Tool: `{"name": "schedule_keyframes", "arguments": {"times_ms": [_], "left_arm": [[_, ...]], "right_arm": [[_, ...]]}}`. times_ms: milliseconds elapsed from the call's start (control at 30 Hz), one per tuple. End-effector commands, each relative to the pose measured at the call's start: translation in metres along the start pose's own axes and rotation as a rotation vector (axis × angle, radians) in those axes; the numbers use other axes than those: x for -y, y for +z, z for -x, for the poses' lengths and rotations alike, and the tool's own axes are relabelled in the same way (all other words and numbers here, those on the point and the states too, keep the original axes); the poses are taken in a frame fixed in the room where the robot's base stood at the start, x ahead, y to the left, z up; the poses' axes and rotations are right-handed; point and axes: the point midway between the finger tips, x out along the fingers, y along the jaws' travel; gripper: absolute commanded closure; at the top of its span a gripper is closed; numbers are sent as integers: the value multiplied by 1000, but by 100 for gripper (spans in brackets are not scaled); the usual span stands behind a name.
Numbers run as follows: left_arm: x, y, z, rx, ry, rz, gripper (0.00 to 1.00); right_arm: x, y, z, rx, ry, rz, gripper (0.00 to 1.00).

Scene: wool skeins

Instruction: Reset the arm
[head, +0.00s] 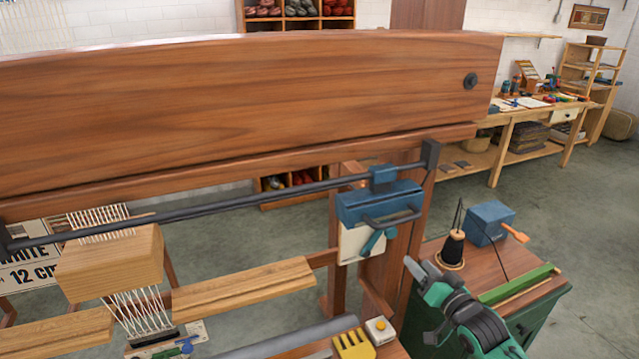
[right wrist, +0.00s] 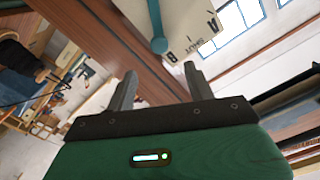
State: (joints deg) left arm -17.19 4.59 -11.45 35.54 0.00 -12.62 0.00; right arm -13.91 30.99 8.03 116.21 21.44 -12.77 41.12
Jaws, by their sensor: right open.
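My right gripper (head: 422,300) is at the lower right of the head view, at the end of my green and dark arm. In the right wrist view its two grey fingers (right wrist: 160,73) stand well apart with nothing between them. It is in front of the small green cabinet (head: 537,322), below and right of the blue box (head: 378,203) on the loom's rail. That box has a dark handle and a teal lever (head: 372,243). The lever also shows beyond the fingers in the right wrist view (right wrist: 157,28). My left gripper is not in view.
A large wooden loom beam (head: 230,95) crosses the top. A black thread cone (head: 453,250), a blue block (head: 490,222) and a green bar (head: 518,283) are on the cabinet near my right gripper. A yellow piece (head: 353,346) is at the bottom. Open floor (head: 590,215) lies at right.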

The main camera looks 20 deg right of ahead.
Motion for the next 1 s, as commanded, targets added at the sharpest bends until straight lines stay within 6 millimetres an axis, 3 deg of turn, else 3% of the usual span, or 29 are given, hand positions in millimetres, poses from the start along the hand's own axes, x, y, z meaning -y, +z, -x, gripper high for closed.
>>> {"name": "schedule_keyframes", "arguments": {"times_ms": [133, 267, 400, 600, 800, 1000], "left_arm": [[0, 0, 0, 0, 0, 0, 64], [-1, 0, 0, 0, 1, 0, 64], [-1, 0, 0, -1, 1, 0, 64], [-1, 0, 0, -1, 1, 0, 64], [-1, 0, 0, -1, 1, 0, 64], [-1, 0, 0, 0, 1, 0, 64]], "right_arm": [[2, 11, 3, 28, 14, 12, 46], [9, 52, 19, 147, 74, 69, 46], [23, 115, 55, 361, 160, 178, 46], [47, 184, 125, 685, 246, 337, 46], [69, 217, 188, 942, 278, 445, 46], [86, 230, 234, 1122, 283, 502, 46]]}}
